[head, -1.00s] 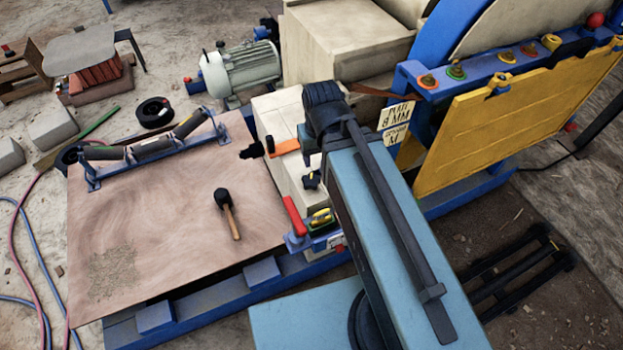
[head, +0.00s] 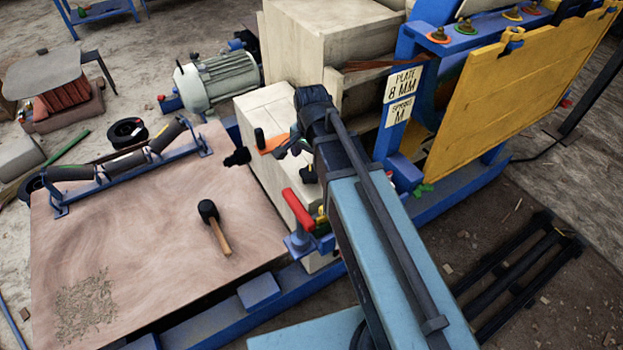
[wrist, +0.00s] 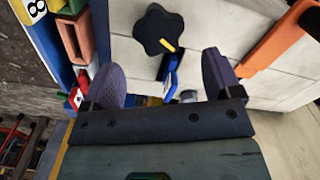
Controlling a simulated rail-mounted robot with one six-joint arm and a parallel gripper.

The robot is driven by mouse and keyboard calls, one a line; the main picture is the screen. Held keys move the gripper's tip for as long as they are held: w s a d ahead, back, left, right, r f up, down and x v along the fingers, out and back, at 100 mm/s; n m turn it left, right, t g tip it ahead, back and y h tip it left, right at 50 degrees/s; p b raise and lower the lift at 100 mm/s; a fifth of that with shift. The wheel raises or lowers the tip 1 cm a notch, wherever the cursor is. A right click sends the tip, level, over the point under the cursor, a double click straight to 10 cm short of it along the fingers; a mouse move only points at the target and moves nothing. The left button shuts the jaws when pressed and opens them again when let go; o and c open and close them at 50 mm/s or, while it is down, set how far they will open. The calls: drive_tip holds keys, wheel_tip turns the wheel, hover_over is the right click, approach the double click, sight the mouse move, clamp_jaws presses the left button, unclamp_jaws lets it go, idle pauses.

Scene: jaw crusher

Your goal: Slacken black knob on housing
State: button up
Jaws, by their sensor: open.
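A black star-shaped knob (wrist: 158,28) with a yellow mark stands on the cream housing (wrist: 205,28) in the wrist view. In the head view the knob (head: 308,171) is a small dark shape on the housing (head: 262,105), partly hidden by my arm. My gripper (wrist: 160,80) is open, its two dark rounded fingers wide apart. In the head view my gripper (head: 290,142) is mostly hidden behind my wrist.
An orange strip (wrist: 275,38) lies right of the knob in the wrist view. A red handle (head: 298,208) stands at the housing's near end. A mallet (head: 214,226) lies on the brown board (head: 130,235). A yellow panel (head: 520,95) stands at right.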

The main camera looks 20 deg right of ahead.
sight(312, 171)
wheel_tip(312, 171, down, 6)
drive_tip(key=b, duration=0.3)
drive_tip(key=shift+r+b, duration=0.15)
drive_tip(key=shift+b, duration=0.2)
drive_tip(key=shift+r, duration=0.1)
drive_tip(key=c, duration=0.9)
